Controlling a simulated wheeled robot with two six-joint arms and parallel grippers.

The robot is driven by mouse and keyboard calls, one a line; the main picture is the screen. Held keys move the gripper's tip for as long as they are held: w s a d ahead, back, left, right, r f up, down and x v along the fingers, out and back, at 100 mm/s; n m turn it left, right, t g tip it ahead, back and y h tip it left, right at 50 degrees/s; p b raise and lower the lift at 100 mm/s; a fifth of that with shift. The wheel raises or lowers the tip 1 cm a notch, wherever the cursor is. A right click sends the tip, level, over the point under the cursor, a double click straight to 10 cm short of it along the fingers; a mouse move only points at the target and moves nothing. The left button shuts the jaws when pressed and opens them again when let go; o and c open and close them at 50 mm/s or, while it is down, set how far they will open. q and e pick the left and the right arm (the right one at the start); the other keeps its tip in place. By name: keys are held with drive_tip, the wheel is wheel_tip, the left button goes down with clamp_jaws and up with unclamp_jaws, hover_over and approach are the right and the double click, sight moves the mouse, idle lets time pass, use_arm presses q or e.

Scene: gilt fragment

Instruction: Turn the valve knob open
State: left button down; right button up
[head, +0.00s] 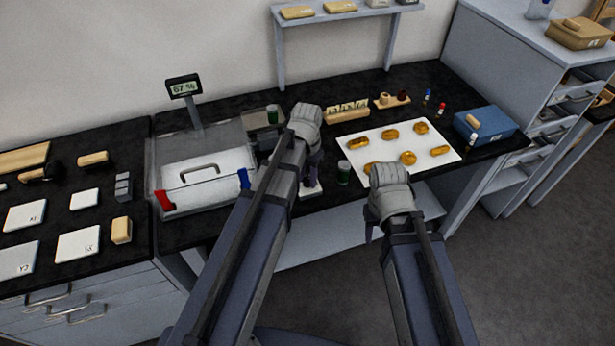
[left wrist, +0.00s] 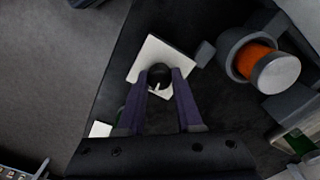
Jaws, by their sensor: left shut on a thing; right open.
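The valve knob (left wrist: 159,73) is round and black with a short white mark, which points toward the bottom of the left wrist view. It sits on a square white plate (left wrist: 150,51), whose edge also shows in the head view (head: 313,191). My left gripper (left wrist: 164,85) is over the plate, its two purple fingers shut on the knob from both sides. In the head view my left gripper (head: 312,178) and wrist hide the knob. My right gripper (head: 370,233) is open and empty, in front of the counter's edge; its fingers are mostly hidden.
A grey holder with an orange cylinder (left wrist: 254,60) stands beside the plate. A white mat (head: 386,128) with several golden pieces, a blue box (head: 486,124) and a scale display (head: 184,87) are on the counter.

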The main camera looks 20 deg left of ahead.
sight(308, 179)
use_arm(q)
drive_tip(key=shift+m, duration=1)
drive_tip(key=c, duration=0.6)
unclamp_jaws()
drive_tip(key=shift+o, duration=0.2)
wheel_tip(308, 179, up, 8)
drive_tip(key=p, duration=0.8)
drive_tip(key=shift+f, duration=0.1)
